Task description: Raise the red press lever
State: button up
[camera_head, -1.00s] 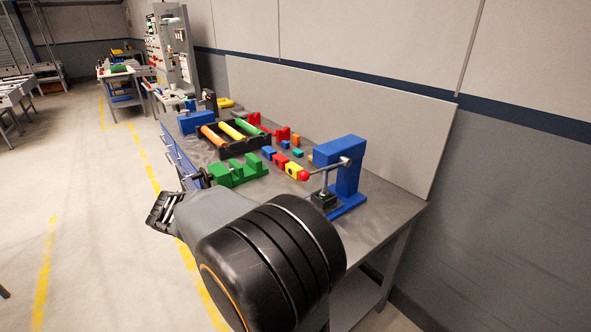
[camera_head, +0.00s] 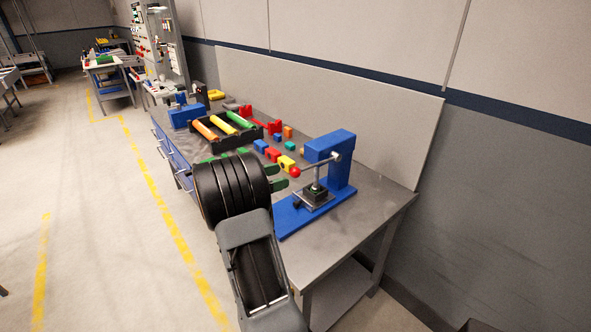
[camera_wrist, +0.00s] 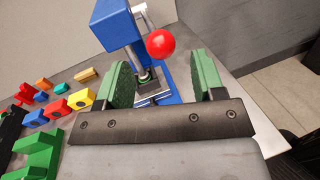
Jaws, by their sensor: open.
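The blue press (camera_head: 331,146) stands on its blue base near the right end of the bench. Its grey lever rod (camera_head: 315,164) ends in a red ball knob (camera_head: 295,172), and the rod slopes slightly down from the press head to the knob. My gripper (camera_head: 282,178) is open, its green-padded fingers pointing at the knob from the left. In the wrist view my gripper (camera_wrist: 165,70) is empty, and the red knob (camera_wrist: 160,43) shows between and just beyond the fingertips. I see no contact; the exact gap cannot be told.
Coloured blocks (camera_head: 273,154) lie left of the press. A black tray (camera_head: 235,138) with coloured cylinders stands farther back. A green fixture (camera_wrist: 35,157) shows at lower left in the wrist view. A grey back panel (camera_head: 330,110) rises behind the bench. The bench's right front corner is clear.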

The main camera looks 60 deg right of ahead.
aim_at(295, 171)
jog(key=shift+p+x, duration=0.5)
jog(key=shift+x, duration=2.5)
grip_shut()
